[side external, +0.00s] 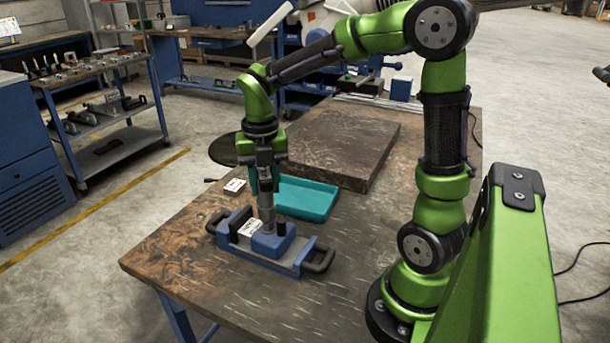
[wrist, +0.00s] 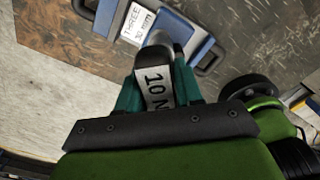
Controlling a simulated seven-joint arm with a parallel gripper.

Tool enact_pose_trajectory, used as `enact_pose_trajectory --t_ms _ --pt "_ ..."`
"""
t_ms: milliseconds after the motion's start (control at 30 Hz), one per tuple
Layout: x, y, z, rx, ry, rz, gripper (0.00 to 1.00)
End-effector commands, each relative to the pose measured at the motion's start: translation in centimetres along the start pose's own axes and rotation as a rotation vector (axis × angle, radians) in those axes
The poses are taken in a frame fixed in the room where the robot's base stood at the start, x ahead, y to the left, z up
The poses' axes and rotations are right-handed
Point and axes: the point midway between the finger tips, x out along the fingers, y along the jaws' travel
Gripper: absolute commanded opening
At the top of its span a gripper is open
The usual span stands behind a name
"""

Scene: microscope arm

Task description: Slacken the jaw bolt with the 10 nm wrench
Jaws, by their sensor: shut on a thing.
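My gripper (side external: 265,184) points down over the table, its teal fingers shut on the 10 nm wrench (side external: 267,212). In the wrist view my gripper (wrist: 158,88) has the wrench (wrist: 155,78) between its fingers, with a label reading "10 N" and the rest cut off. The wrench stands about upright, its lower end at the blue block of the vise (side external: 292,262). The vise also shows in the wrist view (wrist: 203,50). The jaw bolt is hidden under the wrench; I cannot tell whether the wrench is seated on it.
A dark slab (side external: 345,140) lies further back. The table's front (side external: 215,290) is clear.

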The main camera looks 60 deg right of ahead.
Motion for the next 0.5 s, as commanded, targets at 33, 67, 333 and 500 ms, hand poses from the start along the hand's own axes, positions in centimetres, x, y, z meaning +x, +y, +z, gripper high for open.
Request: enact_pose_trajectory --t_ms 33,67,333,500 --pt "-0.07 0.06 0.00 -0.001 -0.002 0.001 0.00" --pt "-0.07 0.05 0.00 -0.001 -0.002 0.001 0.00" --pt "0.08 0.03 0.01 0.000 -0.001 0.001 0.00" --pt "0.51 0.03 0.02 0.000 -0.001 0.000 0.00"
